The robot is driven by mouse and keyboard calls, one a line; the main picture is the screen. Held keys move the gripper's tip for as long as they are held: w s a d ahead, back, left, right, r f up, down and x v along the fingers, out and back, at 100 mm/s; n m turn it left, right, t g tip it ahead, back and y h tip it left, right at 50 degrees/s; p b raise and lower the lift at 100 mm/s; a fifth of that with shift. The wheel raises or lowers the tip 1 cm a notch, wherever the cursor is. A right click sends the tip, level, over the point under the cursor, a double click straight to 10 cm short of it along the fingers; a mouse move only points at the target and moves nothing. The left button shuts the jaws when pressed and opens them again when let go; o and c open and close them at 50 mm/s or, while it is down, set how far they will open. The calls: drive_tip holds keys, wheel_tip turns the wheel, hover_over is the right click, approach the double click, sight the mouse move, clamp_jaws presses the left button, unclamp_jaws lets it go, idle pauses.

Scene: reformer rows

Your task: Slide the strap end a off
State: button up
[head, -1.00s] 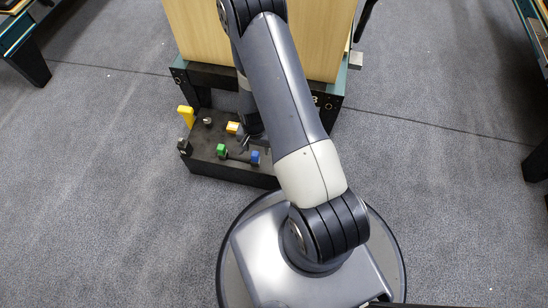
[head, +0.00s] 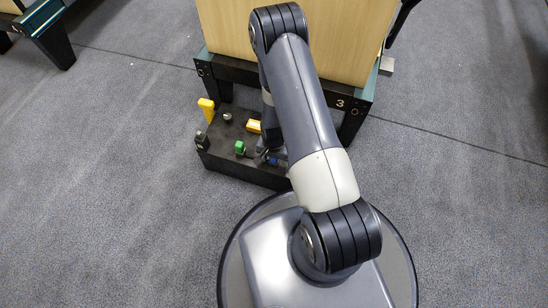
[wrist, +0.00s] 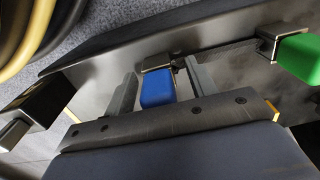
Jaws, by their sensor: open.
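A blue block-shaped end (wrist: 157,88) sits on a dark fitting on the black platform (head: 222,158). In the wrist view it lies between the two fingers of my gripper (wrist: 161,70). My gripper is open, with one finger on each side of the block and a visible gap at least on the left. In the head view the blue piece (head: 275,161) is partly hidden by my arm. A green end (head: 240,147) is to its left there; it also shows in the wrist view (wrist: 302,58). I cannot read a letter marking strap end a.
A yellow upright piece (head: 206,109), a grey knob (head: 228,118), a yellow block (head: 254,126) and a black post (head: 202,141) stand on the platform. A wooden panel (head: 230,40) on a dark frame rises behind. Carpet is open at left and right.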

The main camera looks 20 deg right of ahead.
drive_tip(key=shift+c, duration=0.4)
drive_tip(key=c, duration=1)
drive_tip(key=shift+r+p, duration=1.75)
drive_tip(key=shift+r, duration=1.05)
